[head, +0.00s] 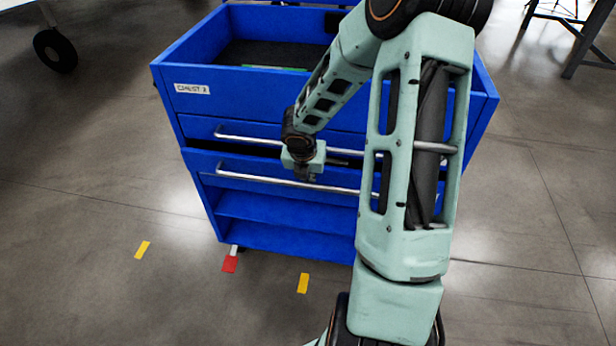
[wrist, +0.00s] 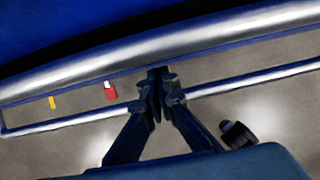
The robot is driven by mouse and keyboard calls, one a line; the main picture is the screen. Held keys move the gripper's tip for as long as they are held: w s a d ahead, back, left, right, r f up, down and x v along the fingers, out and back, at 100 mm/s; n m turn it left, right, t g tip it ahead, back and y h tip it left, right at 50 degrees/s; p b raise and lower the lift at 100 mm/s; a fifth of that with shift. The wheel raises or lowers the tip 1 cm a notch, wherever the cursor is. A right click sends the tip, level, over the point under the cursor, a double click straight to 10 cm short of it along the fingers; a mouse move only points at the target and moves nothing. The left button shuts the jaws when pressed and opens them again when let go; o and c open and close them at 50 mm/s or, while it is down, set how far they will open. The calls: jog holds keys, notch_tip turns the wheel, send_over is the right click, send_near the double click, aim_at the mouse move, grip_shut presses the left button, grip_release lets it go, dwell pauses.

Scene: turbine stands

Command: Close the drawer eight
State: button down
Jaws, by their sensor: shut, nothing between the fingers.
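A blue tool chest (head: 250,105) stands before me with two drawer fronts, each with a long silver handle. The lower drawer (head: 225,163) stands slightly out, with a dark gap above its front edge. No number shows on either drawer, so I cannot tell by label which is eight. My gripper (head: 312,177) is at the chest front, near the lower drawer's handle (head: 260,179). In the wrist view, my gripper (wrist: 160,76) has its fingertips together, close to a silver bar (wrist: 90,78); I cannot tell whether they touch.
The chest has an open top tray and open shelves (head: 270,208) below the drawers. My arm hides its right part. A wheeled thing (head: 55,48) stands at the far left, and the floor on both sides is clear.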

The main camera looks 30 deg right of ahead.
jog(key=shift+w+d+p, duration=0.8)
jog(key=shift+w+p, duration=0.15)
jog(key=shift+w, duration=0.15)
jog(key=shift+r, duration=0.1)
